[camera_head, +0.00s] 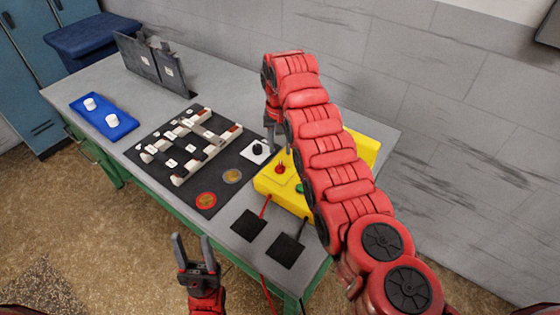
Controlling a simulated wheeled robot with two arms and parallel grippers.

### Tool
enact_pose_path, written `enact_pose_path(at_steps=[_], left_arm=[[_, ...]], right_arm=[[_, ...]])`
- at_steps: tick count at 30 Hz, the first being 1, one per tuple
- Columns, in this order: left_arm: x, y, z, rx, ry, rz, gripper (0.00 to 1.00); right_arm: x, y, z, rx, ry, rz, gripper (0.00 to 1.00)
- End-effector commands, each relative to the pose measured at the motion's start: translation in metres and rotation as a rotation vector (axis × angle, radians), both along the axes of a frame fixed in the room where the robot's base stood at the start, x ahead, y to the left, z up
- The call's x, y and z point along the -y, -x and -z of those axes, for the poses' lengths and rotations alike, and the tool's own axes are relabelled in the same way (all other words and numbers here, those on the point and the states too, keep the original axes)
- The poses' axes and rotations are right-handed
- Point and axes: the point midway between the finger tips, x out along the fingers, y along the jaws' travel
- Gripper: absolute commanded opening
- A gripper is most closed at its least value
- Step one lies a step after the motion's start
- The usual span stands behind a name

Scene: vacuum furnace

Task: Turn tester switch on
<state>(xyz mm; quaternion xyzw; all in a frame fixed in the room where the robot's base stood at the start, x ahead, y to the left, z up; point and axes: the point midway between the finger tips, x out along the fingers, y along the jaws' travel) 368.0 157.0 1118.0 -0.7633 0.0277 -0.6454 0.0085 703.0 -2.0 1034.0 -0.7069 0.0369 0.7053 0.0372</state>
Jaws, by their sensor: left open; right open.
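A yellow tester box (268,184) sits at the right end of the table, with a red knob (280,168) and a green button (300,187) on it. My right arm covers much of it. A white plate with a black knob (258,148) lies just left of the box. My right gripper (271,140) points down beside this knob, partly hidden by its own arm; I cannot tell whether it touches the knob. My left gripper (195,252) is open and empty, in front of the table's front edge.
A black board (160,182) with several white blocks lies mid-table. Two black pads (285,250) with cables lie at the front right. A blue tray (98,108) with two white pieces is at the left. Dark upright plates (150,62) stand at the back.

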Motion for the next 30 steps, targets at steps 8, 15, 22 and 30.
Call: enact_pose_path(at_steps=[8,15,22,30], left_arm=[[0.0,0.0,-0.018,0.0,0.0,0.0,0.5],[0.0,0.0,-0.019,0.0,0.0,0.0,0.5],[0.0,0.0,-0.019,0.0,0.0,0.0,0.5],[0.0,0.0,-0.019,0.0,0.0,0.0,0.5]], right_arm=[[0.0,0.001,0.053,-0.005,0.002,0.0,0.44],[0.0,0.001,0.069,-0.003,0.002,0.0,0.44],[0.0,0.001,0.069,-0.002,0.001,0.0,0.42],[0.0,0.001,0.069,-0.002,0.001,0.0,0.0]])
